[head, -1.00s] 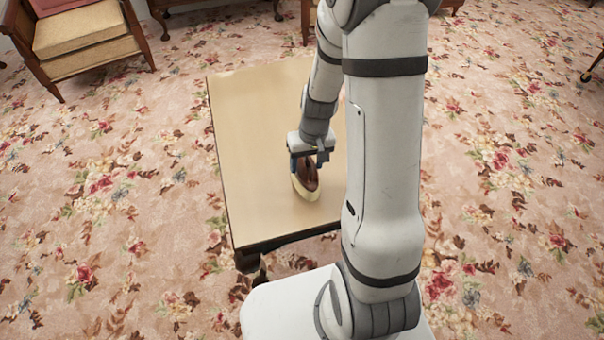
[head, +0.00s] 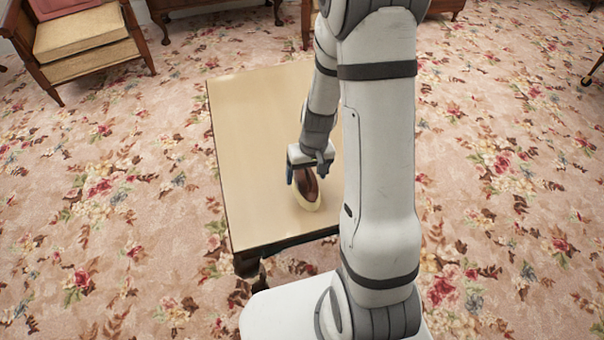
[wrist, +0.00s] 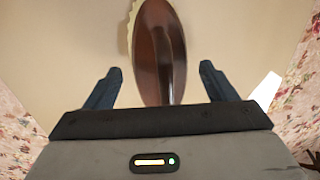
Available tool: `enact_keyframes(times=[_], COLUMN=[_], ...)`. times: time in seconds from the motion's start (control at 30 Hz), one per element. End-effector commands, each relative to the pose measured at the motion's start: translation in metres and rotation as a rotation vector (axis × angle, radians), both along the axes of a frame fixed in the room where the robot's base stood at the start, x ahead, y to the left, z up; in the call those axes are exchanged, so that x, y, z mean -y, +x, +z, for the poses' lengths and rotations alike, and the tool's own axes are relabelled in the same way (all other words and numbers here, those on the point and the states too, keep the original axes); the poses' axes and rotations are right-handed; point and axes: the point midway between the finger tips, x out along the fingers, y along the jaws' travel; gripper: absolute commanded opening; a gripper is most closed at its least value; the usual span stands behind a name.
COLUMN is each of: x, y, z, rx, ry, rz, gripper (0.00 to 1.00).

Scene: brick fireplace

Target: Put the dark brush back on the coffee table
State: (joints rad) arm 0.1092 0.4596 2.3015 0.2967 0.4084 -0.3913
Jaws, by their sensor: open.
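The dark brown brush (head: 308,187) with a pale cream bristle edge lies on the bare top of the wooden coffee table (head: 255,150), towards its near right part. My gripper (head: 307,174) is over the brush's far end, its fingers pointing down. In the wrist view my gripper (wrist: 160,70) is open, with a finger on each side of the brush (wrist: 158,50) and a visible gap on both sides. The brush's lower end is hidden behind the gripper body there.
The rest of the tabletop is clear on the left and far side. My arm hides its right edge. A wooden armchair (head: 88,45) with a tan cushion stands at the far left. Floral carpet (head: 120,210) surrounds the table with free room.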

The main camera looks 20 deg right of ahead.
Motion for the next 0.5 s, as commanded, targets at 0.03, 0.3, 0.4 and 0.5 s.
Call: enact_keyframes(times=[0.03, 0.3, 0.4, 0.5], x=[0.000, 0.003, 0.005, 0.008], y=[0.000, 0.001, 0.001, 0.001], z=[0.000, 0.023, 0.046, 0.068], rx=[0.000, 0.003, 0.005, 0.005], ry=[0.000, -0.001, -0.001, -0.001], rz=[0.000, 0.000, -0.002, -0.002], gripper=[0.78, 0.78, 0.78, 0.78])
